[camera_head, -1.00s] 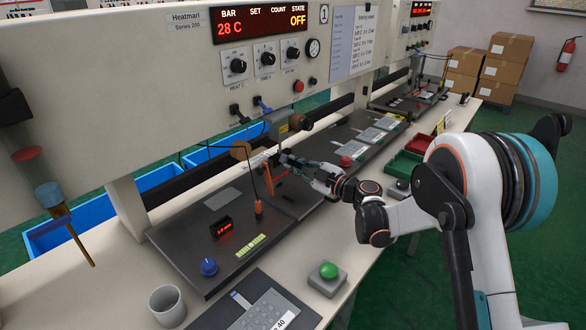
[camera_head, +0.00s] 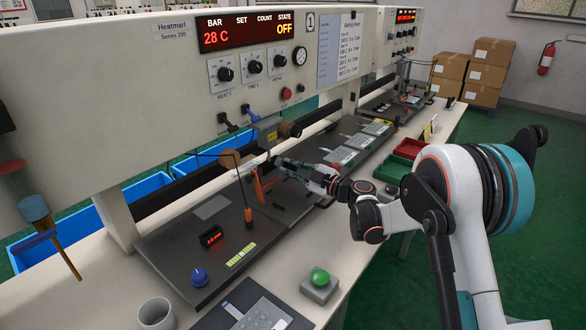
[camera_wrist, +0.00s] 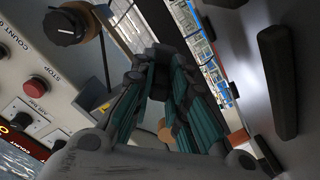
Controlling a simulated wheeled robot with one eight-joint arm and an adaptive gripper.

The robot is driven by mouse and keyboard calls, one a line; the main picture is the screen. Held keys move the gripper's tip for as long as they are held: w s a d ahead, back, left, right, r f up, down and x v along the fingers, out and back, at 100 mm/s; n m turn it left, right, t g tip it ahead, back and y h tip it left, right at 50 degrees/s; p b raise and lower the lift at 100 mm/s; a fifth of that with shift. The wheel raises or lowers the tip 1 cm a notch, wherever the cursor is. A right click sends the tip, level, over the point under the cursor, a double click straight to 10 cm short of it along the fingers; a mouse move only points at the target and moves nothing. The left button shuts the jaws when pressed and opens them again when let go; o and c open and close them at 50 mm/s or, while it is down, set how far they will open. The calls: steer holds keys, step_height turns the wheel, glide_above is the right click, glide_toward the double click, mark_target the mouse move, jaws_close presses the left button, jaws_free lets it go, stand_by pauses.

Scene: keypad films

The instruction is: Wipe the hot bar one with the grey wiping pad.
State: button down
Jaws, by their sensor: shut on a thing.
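Hot bar one (camera_head: 267,138) is under the head of station one, whose display (camera_head: 246,32) reads BAR 28 C and STATE OFF. My gripper (camera_head: 272,163) is just below and in front of the bar, over the dark work plate. In the wrist view its teal-padded fingers (camera_wrist: 158,82) are close together around a small dark thing, taken to be the grey wiping pad. The pad's outline is mostly hidden by the fingers. I cannot tell whether it touches the bar.
An orange upright part (camera_head: 259,187) and a cable stand just left of my gripper. Brown rollers (camera_head: 290,129) flank the bar. A green button box (camera_head: 319,284), a blue knob (camera_head: 199,276) and a white cup (camera_head: 156,314) are at the front. Blue bins (camera_head: 135,199) lie behind.

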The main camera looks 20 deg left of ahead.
steer(key=shift+s+a, duration=0.45)
steer(key=shift+s, duration=0.65)
steer(key=shift+s+a, duration=0.5)
steer(key=shift+s, duration=0.65)
steer(key=shift+s+a, duration=0.45)
steer(key=shift+s, duration=0.65)
steer(key=shift+v, duration=3)
steer(key=shift+v, duration=1.5)
